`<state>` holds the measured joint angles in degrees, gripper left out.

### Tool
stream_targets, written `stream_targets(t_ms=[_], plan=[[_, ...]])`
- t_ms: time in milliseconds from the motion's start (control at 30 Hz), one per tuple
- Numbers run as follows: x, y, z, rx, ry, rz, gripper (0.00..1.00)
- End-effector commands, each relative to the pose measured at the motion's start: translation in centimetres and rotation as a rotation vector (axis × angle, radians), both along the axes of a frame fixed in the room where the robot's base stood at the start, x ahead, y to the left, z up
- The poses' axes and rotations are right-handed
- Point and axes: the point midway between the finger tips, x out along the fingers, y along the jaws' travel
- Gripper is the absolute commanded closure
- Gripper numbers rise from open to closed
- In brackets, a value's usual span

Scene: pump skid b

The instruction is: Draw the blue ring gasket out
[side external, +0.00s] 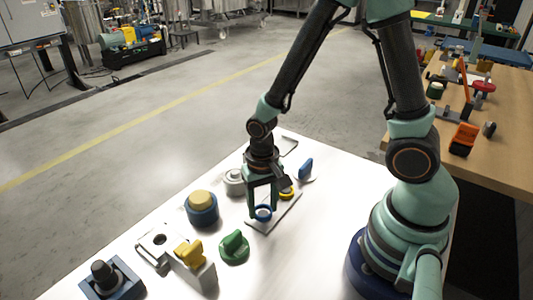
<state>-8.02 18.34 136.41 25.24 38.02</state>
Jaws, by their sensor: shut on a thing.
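The blue ring gasket (263,213) is at the tips of my gripper (262,207), above or on a flat light plate (285,215) on the white table. My gripper points straight down and is shut on the ring. I cannot tell whether the ring touches the plate. A yellow ring (287,194) sits on the same plate, just right of the gripper and partly hidden by it.
A blue-and-cream knob (202,207) and a grey round part (234,182) stand left of my gripper. A green knob (234,246) is in front. A blue upright piece (305,168) stands behind right. A yellow-handled valve block (190,258) lies front left.

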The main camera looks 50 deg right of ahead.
Motion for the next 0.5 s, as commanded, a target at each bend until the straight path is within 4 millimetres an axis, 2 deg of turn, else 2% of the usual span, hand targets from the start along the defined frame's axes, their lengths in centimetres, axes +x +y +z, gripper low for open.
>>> stream_targets(t_ms=[500], plan=[[0.1, 0.0, 1.4, 0.0, -0.002, 0.0, 1.0]])
